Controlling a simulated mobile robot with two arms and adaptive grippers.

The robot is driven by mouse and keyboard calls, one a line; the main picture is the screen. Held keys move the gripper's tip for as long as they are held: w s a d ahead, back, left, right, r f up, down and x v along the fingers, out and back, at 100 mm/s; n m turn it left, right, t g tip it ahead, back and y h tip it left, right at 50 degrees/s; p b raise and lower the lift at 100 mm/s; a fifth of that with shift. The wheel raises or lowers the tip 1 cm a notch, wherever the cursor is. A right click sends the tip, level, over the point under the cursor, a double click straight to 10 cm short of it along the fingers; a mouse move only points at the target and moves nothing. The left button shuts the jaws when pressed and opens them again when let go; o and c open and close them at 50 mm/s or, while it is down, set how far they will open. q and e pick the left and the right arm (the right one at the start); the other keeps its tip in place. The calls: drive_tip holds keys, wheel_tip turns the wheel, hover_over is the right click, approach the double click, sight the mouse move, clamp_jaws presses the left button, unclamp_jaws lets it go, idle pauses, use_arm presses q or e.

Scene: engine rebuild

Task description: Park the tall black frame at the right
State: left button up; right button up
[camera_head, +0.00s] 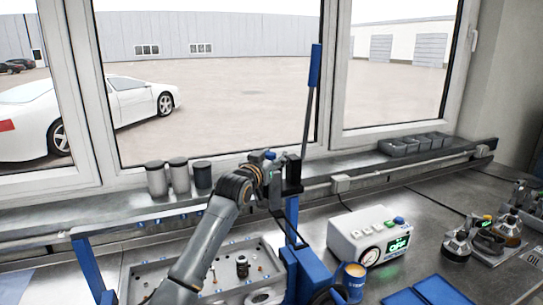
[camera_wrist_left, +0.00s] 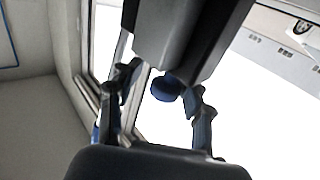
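A tall dark upright stands just right of the middle in the head view. It has a black block (camera_head: 291,174) at mid height, a thin rod above with a blue grip (camera_head: 315,65), and a blue post and base (camera_head: 308,276) below. I take this to be the tall black frame, but cannot be sure. My left gripper (camera_head: 272,168) is at the block's left side. In the left wrist view its fingers (camera_wrist_left: 160,108) are apart, with a blue round knob (camera_wrist_left: 166,88) and a dark block (camera_wrist_left: 190,40) close by. I see no clear contact. My right gripper is not in view.
A grey tray (camera_head: 135,273) with small parts lies behind my left forearm. Dark cylinders (camera_head: 179,176) stand on the sill.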

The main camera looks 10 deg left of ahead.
use_arm(q)
drive_tip(key=shift+s+r, duration=0.1)
drive_tip(key=shift+r, duration=0.1)
drive_tip(key=shift+s+a+f, duration=0.15)
drive_tip(key=shift+s+a, duration=0.05)
drive_tip(key=shift+s, duration=0.05)
drive_tip(key=s+a, duration=0.1)
drive_tip(key=s, duration=0.6)
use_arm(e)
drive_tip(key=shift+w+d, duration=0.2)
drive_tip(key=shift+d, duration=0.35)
